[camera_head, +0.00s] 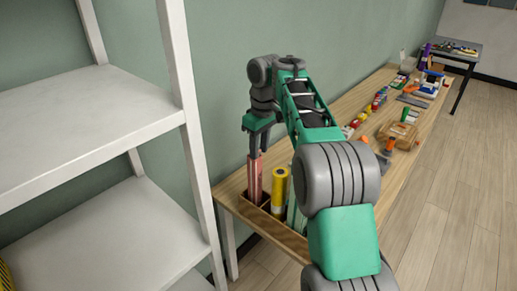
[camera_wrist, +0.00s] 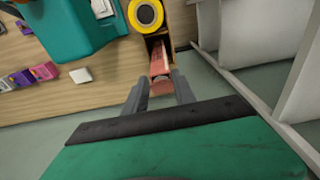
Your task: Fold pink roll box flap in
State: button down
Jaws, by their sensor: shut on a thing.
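The pink roll box (camera_head: 254,182) stands tall and upright in the wooden holder (camera_head: 279,233) at the near end of the bench. My gripper (camera_head: 256,152) is above it, pointing down, with its fingers at the top of the box. In the wrist view, my gripper (camera_wrist: 160,86) is shut on a pink part at the near end of the pink roll box (camera_wrist: 158,58). I cannot tell the flap apart from the box walls, nor how far it is folded.
A yellow roll (camera_head: 279,187) stands beside the pink box in the holder. My arm covers part of the bench to its right. A white shelf unit (camera_head: 190,110) stands close on the left. Tools and small parts (camera_head: 400,120) lie farther along the bench (camera_head: 233,187).

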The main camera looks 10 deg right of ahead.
jog(key=shift+s+d+f+t+y+b, duration=0.2)
jog(key=shift+s+f+t+y+b, duration=0.15)
jog(key=shift+t+y+b, duration=0.35)
jog(key=shift+w, duration=0.1)
jog(key=c, duration=1)
grip_release()
jog(key=shift+r+p, duration=0.1)
jog(key=shift+p, duration=0.2)
jog(key=p+v, duration=0.4)
jog(key=v, duration=0.3)
jog(key=shift+r, duration=0.25)
